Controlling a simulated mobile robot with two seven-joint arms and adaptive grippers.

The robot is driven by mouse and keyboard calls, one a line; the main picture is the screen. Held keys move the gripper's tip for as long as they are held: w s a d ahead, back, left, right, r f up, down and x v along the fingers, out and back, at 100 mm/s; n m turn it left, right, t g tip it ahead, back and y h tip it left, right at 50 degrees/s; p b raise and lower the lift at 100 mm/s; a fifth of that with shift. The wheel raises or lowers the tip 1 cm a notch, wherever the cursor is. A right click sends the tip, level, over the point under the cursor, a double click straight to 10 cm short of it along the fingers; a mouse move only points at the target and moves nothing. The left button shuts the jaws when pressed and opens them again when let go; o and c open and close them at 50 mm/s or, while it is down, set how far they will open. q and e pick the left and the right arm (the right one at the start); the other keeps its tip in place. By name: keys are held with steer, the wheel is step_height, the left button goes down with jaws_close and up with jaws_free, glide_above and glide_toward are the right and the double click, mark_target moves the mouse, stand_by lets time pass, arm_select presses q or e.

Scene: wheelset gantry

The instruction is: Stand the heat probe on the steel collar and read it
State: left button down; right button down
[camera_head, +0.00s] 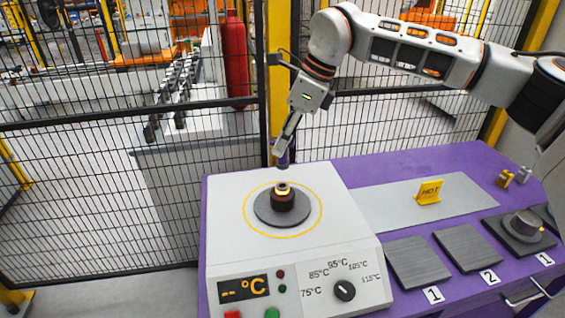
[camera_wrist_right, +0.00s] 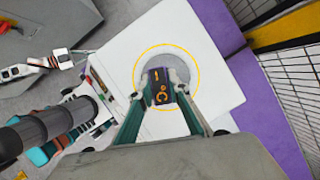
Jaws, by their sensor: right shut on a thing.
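The steel collar (camera_head: 283,201) sits on the round dark plate (camera_head: 262,214) of the white heater, inside a yellow ring. It looks dark, with a brassy top. My right gripper (camera_head: 284,147) is above the collar, shut on the heat probe (camera_head: 284,159). The probe is dark and its lower end is a little above the collar, apart from it. In the right wrist view the probe (camera_wrist_right: 160,92) shows orange marks on its dark face, between the fingers of my right gripper (camera_wrist_right: 163,84), and hides the collar. My left gripper (camera_wrist_right: 66,59) seems to show there, too small to judge.
The heater's display (camera_head: 244,289) shows a dash and °C, and a dial (camera_head: 344,290) is on its front. A yellow HOT sign (camera_head: 430,191) stands on a grey plate on the purple bench. Numbered dark pads lie at right, one bearing a round part (camera_head: 525,224). Mesh fence (camera_head: 110,180) stands behind.

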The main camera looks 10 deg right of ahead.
mark_target(283, 162)
steer(key=shift+f, duration=2.85)
steer(key=shift+f, duration=0.15)
steer(key=c, duration=1.9)
jaws_free()
steer(key=v, duration=1.2)
steer(key=shift+r, duration=0.2)
steer(key=shift+f, duration=0.1)
